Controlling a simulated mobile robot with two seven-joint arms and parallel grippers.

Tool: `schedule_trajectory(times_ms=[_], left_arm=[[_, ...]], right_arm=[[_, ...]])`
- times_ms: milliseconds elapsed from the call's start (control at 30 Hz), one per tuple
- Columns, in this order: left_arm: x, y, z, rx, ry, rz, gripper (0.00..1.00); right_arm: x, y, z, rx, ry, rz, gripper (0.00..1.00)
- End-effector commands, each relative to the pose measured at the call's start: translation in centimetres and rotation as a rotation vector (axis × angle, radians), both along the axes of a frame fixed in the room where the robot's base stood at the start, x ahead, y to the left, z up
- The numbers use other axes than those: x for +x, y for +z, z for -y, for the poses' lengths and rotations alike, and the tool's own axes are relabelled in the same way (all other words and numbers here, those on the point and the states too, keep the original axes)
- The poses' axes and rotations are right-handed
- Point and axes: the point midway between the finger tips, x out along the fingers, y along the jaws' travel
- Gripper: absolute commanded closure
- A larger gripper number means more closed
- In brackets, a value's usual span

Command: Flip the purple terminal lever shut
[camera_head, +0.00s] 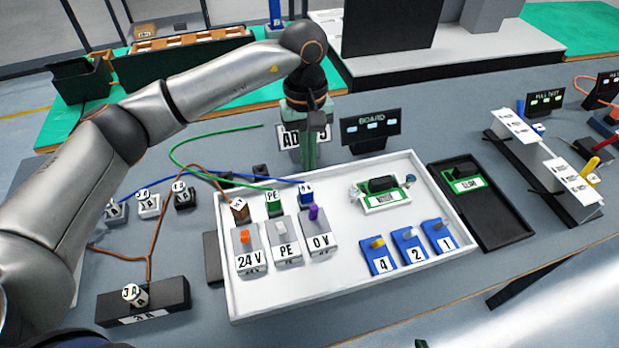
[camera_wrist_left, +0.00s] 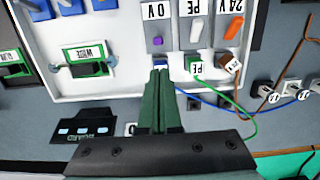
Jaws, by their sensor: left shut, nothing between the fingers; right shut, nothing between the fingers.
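The purple lever (camera_head: 314,212) sits on top of the grey 0 V terminal (camera_head: 319,243) in the white tray. It appears to stick up from the block; its exact angle is hard to tell. In the left wrist view the purple lever (camera_wrist_left: 157,41) lies just beyond my fingertips. My left gripper (camera_head: 309,165) points down behind the tray's far part, its green fingers shut and empty, apart from the lever. In the left wrist view its fingertips (camera_wrist_left: 160,72) are near a blue plug (camera_wrist_left: 161,67). My right gripper is out of view.
White (camera_head: 280,227) and orange (camera_head: 244,235) levers are on the PE and 24 V terminals to the left. Blue blocks (camera_head: 411,246) and a green-framed module (camera_head: 382,197) stand in the white tray (camera_head: 345,292). Green, blue and brown wires run behind and left.

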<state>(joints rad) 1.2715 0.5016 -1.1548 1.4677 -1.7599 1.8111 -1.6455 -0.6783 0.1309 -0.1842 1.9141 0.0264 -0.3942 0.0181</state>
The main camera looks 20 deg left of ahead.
Motion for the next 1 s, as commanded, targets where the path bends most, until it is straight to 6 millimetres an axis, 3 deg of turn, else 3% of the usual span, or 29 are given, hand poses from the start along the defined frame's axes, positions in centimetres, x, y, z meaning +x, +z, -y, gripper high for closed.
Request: schedule_trajectory(times_ms=[500,700,1000], left_arm=[[-0.9,-8.2,0.6,-0.002,0.000,-0.005,1.00],[-0.9,-9.4,0.6,-0.002,0.000,-0.001,1.00],[-0.9,-9.4,0.6,-0.002,-0.001,-0.001,1.00]], right_arm=[[0.0,1.2,0.0,0.000,0.000,-0.001,1.00],[0.0,1.3,0.0,0.000,0.000,-0.001,1.00],[-0.1,1.3,0.0,0.000,0.000,-0.001,1.00]])
